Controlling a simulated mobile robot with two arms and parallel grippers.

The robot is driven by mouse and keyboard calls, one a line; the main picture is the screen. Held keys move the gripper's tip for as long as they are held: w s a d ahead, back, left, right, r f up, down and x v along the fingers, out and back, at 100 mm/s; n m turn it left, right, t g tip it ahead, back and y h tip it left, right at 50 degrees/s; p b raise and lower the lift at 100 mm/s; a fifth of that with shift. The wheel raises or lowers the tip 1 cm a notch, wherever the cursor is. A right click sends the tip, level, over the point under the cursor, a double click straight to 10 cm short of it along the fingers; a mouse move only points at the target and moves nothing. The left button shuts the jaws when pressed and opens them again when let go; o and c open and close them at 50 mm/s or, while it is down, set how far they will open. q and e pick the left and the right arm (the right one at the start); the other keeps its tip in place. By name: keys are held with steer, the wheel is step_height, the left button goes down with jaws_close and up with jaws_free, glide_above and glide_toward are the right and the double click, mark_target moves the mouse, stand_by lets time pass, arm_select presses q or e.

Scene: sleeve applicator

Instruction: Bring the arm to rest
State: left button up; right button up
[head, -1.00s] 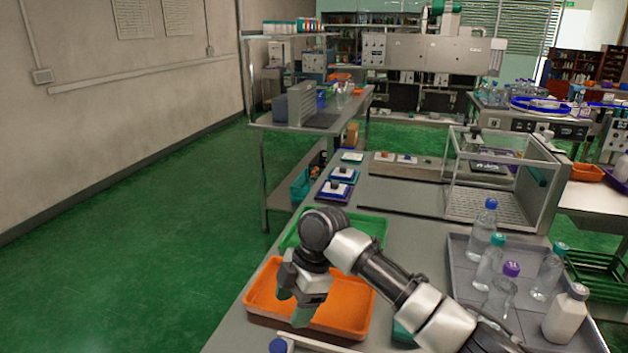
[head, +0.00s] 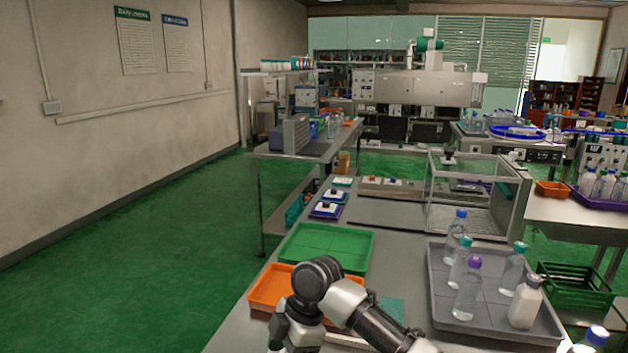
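My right arm comes in from the lower right and bends over the orange tray (head: 263,288). Its gripper (head: 288,343) hangs low at the bottom edge of the head view, in front of the orange tray. The fingertips are partly cut off, so I cannot tell whether they are apart or together. No held object shows. My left arm and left gripper are not in the view.
An empty green tray (head: 325,247) lies behind the orange one. A grey tray (head: 437,290) with several bottles stands right of my arm. A clear-walled case (head: 477,200) stands farther back. Open green floor (head: 140,265) lies left of the table.

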steer(key=s+d+f+m+t+y, duration=0.25)
steer(key=s+d+f+m, duration=0.35)
steer(key=s+f+m, duration=0.45)
steer(key=s+d+f+m+t+h, duration=0.3)
steer(key=s+d+m+h, duration=0.6)
steer(key=s+d, duration=0.95)
step_height(320, 180, down, 25)
steer(key=d+m+g+y, duration=0.1)
steer(key=m+y, duration=0.1)
steer(key=s+d+f+g, duration=0.1)
steer(key=s+d+f, duration=0.2)
steer(key=s+f, duration=1.3)
steer(key=shift+f+n, duration=0.35)
steer(key=shift+f, duration=0.25)
